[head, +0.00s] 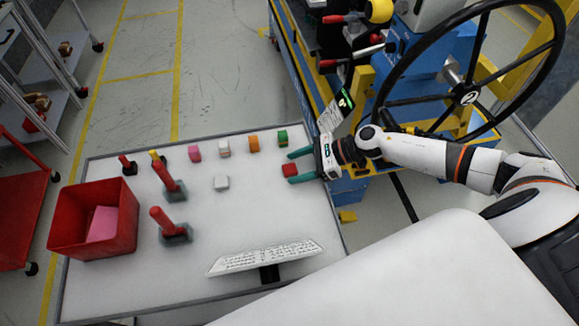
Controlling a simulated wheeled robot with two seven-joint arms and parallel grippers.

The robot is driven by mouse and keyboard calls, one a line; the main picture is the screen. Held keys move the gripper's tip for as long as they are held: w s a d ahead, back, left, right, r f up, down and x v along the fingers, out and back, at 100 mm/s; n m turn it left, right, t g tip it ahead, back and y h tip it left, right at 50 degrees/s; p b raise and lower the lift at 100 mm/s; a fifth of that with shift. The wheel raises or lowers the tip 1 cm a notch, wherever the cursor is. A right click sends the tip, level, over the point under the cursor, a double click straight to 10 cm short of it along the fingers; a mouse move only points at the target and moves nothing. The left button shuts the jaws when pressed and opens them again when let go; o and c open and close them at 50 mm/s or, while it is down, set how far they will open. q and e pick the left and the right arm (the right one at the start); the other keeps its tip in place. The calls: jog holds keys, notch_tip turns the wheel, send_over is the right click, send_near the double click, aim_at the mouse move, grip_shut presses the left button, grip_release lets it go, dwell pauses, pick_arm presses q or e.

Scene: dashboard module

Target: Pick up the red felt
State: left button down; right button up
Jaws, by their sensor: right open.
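The red felt (289,170) shows as a small red block near the right edge of the grey-white table (250,212). My right gripper (293,167) comes in from the right with its two teal fingers spread. The red block lies between the fingers, near their tips, with one finger on its far side and one on its near side. I cannot tell whether either finger touches it. My left gripper is not in view.
Another white block (221,183) lies nearer. Red-handled posts (168,224), a red bin (75,215) and a tilted printed sign (265,258) also stand there. A steering wheel (470,98) is upper right.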

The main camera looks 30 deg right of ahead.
jog(key=c, duration=1.1)
jog(key=shift+o, duration=0.2)
jog(key=shift+r, duration=0.15)
